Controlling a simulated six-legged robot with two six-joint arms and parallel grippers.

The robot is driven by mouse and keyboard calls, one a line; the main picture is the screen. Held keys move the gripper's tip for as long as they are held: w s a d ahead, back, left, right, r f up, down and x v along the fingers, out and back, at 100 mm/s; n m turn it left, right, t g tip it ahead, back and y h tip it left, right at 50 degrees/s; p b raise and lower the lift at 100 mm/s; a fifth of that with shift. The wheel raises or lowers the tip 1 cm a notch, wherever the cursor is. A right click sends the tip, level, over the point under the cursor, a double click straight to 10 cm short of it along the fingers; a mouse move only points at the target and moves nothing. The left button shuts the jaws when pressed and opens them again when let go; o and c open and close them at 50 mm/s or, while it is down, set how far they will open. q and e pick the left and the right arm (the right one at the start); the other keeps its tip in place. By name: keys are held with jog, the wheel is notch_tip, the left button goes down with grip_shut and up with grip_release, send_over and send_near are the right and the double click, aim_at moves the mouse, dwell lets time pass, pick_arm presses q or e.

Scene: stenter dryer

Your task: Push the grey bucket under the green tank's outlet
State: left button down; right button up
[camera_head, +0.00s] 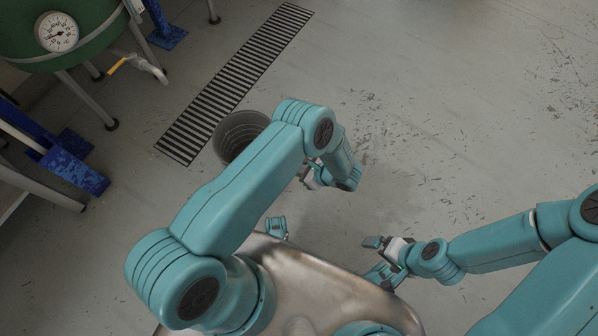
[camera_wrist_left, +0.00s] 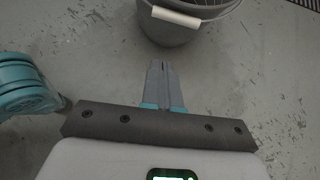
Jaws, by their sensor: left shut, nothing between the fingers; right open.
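The green tank (camera_head: 85,25) stands on legs at the top left of the head view. Its outlet pipe (camera_head: 150,68) has a yellow valve lever and points down toward the floor. The grey bucket (camera_head: 232,150) stands upright on the floor beside the drain grate, right of and below the outlet, partly hidden by my left arm. In the left wrist view the bucket (camera_wrist_left: 185,32) is at the top, with a white handle grip. My left gripper (camera_wrist_left: 164,66) is shut and empty, its tips just short of the bucket. My right gripper (camera_head: 372,257) is open and empty, away from the bucket.
A slotted drain grate (camera_head: 235,80) runs diagonally between the tank and the bucket. Blue metal feet (camera_head: 75,170) and tank legs stand at the left. The scuffed grey floor (camera_head: 450,100) to the right is clear.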

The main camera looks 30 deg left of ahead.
pick_arm(q)
jog(key=a+f+b, duration=0.2)
jog(key=a+f, duration=0.2)
jog(key=a, duration=0.4)
jog(key=shift+w+a+f, duration=0.3)
jog(key=shift+a+f, duration=0.05)
